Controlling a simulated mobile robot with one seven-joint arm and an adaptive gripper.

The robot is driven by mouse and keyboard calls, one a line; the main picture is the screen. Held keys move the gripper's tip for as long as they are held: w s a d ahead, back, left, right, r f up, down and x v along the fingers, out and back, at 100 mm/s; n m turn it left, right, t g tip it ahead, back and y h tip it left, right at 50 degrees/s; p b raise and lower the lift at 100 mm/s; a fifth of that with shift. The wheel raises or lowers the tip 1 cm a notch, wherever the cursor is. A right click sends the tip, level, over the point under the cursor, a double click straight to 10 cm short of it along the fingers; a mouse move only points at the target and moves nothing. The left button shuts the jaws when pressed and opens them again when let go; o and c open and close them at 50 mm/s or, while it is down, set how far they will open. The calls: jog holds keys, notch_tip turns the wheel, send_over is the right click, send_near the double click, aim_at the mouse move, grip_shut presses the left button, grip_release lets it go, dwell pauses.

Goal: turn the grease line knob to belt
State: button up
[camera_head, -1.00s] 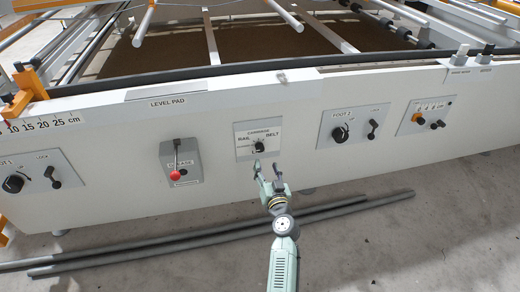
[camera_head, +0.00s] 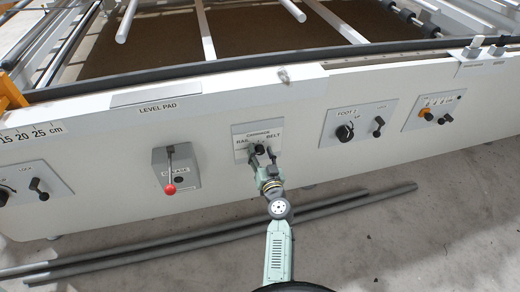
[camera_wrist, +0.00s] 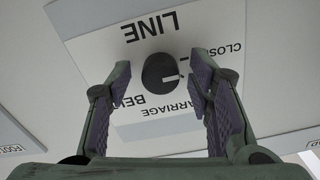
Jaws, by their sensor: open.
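The knob (camera_head: 259,149) is a small dark round knob on a pale label plate (camera_head: 241,130) in the middle of the white panel. The plate reads CARRIAGE, with RAIL left and BELT right in the head view. In the wrist view the knob (camera_wrist: 160,73) is black with a white pointer mark to the right, away from the BELT lettering at lower left. LINE shows above it. My gripper (camera_head: 262,162) is open at the plate. In the wrist view its fingers stand on both sides of the knob, with gaps visible. Whether the fingertips reach past the knob's face is unclear.
A red-tipped lever on a grey box (camera_head: 176,168) is left of the plate. FOOT 2 controls (camera_head: 358,124) and an orange-knob plate (camera_head: 433,110) are to the right. Dark rods (camera_head: 220,235) lie on the floor below. The panel beside the plate is flat.

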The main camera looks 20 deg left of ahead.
grip_shut()
dwell(0.7)
